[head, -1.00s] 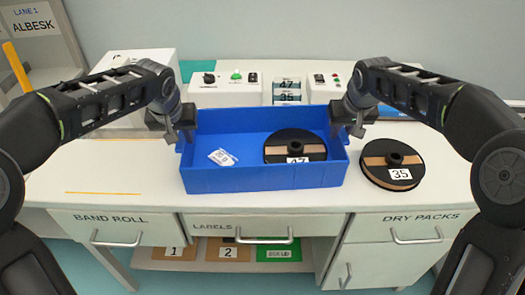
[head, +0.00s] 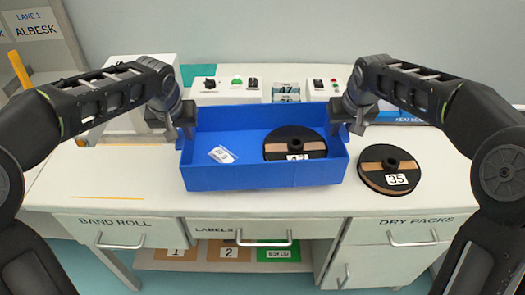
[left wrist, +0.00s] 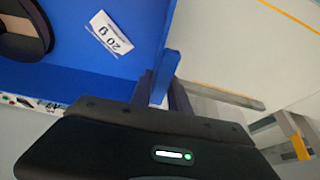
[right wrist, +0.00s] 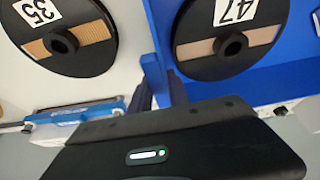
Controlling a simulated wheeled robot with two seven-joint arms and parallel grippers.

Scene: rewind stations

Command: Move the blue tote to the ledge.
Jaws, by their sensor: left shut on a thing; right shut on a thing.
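The blue tote (head: 230,180) is in the middle of the head view, at the front of the counter. It holds a dark reel marked 47 (head: 310,136) and a small white packet (head: 222,155); the packet reads 20 g in the left wrist view (left wrist: 110,33). My left gripper (head: 182,132) is shut on the tote's left end wall. My right gripper (head: 346,130) is shut on its right end wall. The wrist views show the fingers at the blue rim. The tote looks level; its underside is hidden. I cannot tell which surface is the ledge.
A dark reel marked 35 (head: 389,170) lies on the white counter (head: 105,178), right of the tote. Grey control boxes (head: 225,90) with knobs and a small display stand behind. A blue-edged device is at the back right. The counter's left part is clear.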

